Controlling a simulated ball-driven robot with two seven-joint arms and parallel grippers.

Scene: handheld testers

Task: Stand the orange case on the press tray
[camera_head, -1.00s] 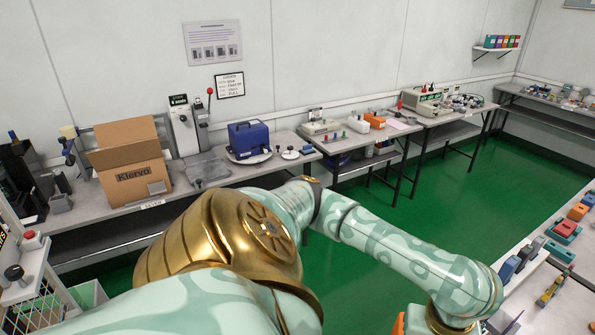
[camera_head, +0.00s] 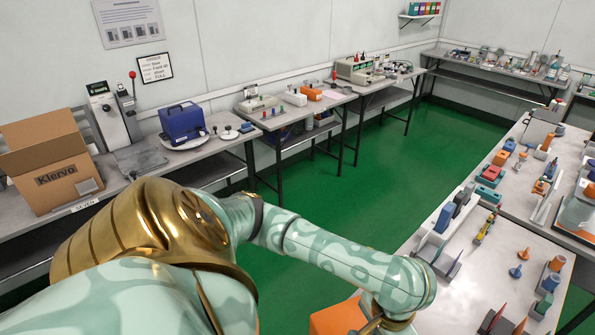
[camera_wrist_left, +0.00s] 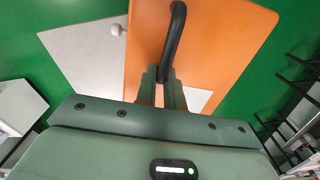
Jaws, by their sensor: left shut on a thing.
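The orange case (camera_head: 338,317) shows partly at the bottom of the head view, beside and below my left forearm. In the left wrist view the case (camera_wrist_left: 220,45) fills the upper middle, with a black handle (camera_wrist_left: 177,35) arching from it. My left gripper (camera_wrist_left: 163,78) is shut on this handle. The gripper itself is hidden in the head view. A lever press (camera_head: 110,112) with a red knob stands on the left bench, with a flat grey tray (camera_head: 140,160) at its foot. My right gripper is in neither view.
A cardboard box (camera_head: 55,170) stands left of the press, and a blue case (camera_head: 183,122) on a white round plate stands right of it. Green floor (camera_head: 345,190) is open between the wall benches and the crowded right table (camera_head: 480,285).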

